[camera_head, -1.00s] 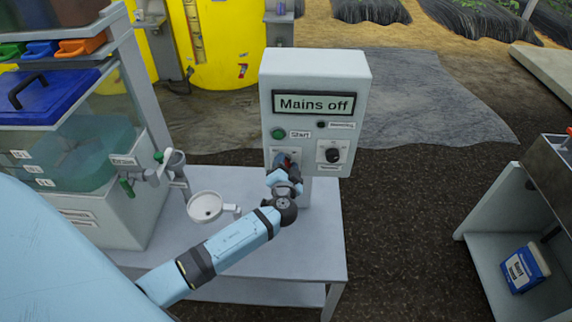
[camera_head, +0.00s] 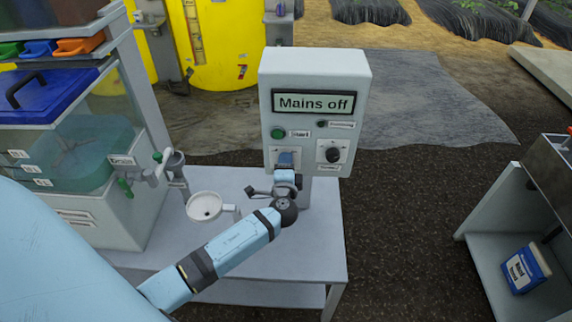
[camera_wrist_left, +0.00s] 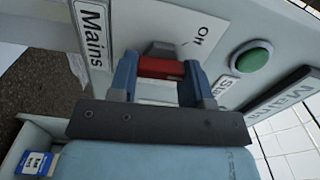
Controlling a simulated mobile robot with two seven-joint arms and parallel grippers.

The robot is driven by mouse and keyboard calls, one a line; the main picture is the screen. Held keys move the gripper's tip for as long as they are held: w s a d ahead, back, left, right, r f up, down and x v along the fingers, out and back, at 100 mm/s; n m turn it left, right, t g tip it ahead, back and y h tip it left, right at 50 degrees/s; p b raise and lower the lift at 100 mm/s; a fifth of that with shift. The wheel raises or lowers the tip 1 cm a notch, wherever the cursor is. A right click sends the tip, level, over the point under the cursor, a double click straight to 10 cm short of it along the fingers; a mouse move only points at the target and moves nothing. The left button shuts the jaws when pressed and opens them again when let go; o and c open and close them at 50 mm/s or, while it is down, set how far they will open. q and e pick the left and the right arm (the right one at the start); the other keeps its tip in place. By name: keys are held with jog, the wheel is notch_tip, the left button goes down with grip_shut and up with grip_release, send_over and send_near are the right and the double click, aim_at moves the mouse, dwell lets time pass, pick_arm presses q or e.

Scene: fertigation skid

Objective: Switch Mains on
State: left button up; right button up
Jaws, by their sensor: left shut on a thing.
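The grey control box (camera_head: 315,80) stands on the table, and its display (camera_head: 313,102) reads "Mains off". The red Mains switch handle (camera_wrist_left: 160,68) sits on a white plate marked "Off", beside a "Mains" label (camera_wrist_left: 92,35). My left gripper (camera_head: 285,160) is at the lower left of the box front. In the left wrist view its blue fingers (camera_wrist_left: 159,78) are shut on the red handle, one on each side. In the head view the gripper hides the handle. My right gripper is not in view.
A green start button (camera_head: 278,133) is just above the switch, and a black knob (camera_head: 333,155) is to its right. A blue-labelled container (camera_head: 525,268) is on a shelf at right.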

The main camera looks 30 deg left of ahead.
pick_arm(q)
jog(key=shift+f+m+p, duration=0.15)
jog(key=shift+m+p, duration=1.5)
jog(key=shift+m, duration=3.15)
jog(key=o, duration=0.9)
jog(key=shift+s, duration=0.1)
jog(key=b+v, duration=0.2)
jog(key=v, duration=1.1)
jog(key=shift+s+d, duration=0.1)
jog(key=shift+s, duration=0.25)
